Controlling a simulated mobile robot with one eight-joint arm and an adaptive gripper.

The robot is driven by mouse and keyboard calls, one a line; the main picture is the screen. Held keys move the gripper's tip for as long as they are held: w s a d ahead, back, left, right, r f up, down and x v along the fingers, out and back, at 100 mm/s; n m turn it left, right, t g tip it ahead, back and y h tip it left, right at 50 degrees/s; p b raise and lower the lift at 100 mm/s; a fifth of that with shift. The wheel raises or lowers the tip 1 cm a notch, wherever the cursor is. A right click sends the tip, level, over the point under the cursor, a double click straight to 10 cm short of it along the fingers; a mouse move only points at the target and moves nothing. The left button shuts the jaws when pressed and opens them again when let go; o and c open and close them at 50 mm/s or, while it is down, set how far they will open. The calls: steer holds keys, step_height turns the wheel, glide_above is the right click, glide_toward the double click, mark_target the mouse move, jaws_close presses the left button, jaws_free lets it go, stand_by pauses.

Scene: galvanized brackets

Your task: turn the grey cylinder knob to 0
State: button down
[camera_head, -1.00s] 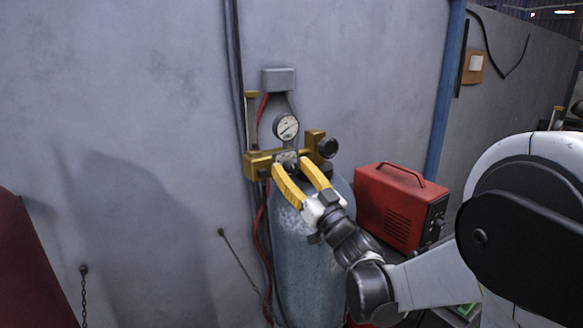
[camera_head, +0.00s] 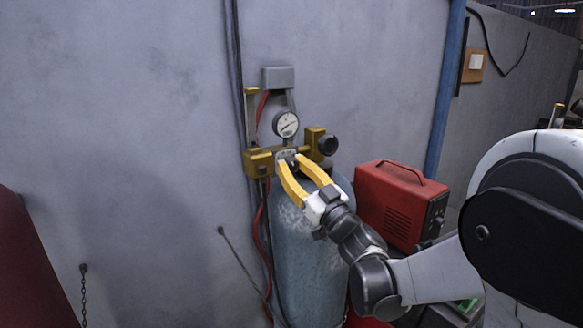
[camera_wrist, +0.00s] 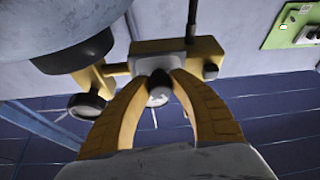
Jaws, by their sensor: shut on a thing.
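The small grey cylinder knob (camera_wrist: 158,97) sits on the front of a brass valve block (camera_head: 258,163). In the wrist view it shows between my yellow fingers, in front of a pale plate. My gripper (camera_head: 290,160) is shut on it, one fingertip on each side. In the head view the fingertips hide most of the knob. I cannot read its setting mark. A round white dial gauge (camera_head: 286,124) stands just above the block, with its needle slanting.
A black round knob (camera_head: 328,145) sticks out right of the block, close to my fingers. The blue-grey gas cylinder (camera_head: 302,262) stands below. A red machine (camera_head: 398,205) stands to the right, near my arm. A red hose (camera_head: 260,230) hangs at the left.

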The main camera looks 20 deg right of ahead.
steer(key=n+g+y, duration=0.1)
steer(key=n+y, duration=0.1)
steer(key=n, duration=0.3)
steer(key=shift+d+b, duration=0.1)
steer(key=shift+b, duration=0.25)
steer(key=n+g+y, duration=0.1)
steer(key=n, duration=0.1)
steer(key=n+g+y, duration=0.1)
steer(key=n, duration=0.1)
steer(key=shift+r+n, duration=0.1)
steer(key=shift+n, duration=0.3)
steer(key=n+g, duration=0.2)
steer(key=n, duration=0.2)
steer(key=shift+n+y+p, duration=0.3)
steer(key=shift+y, duration=0.1)
steer(key=shift+n+g+p, duration=0.5)
steer(key=shift+n+g, duration=0.3)
steer(key=shift+n, duration=1.4)
steer(key=c, duration=1.1)
jaws_free()
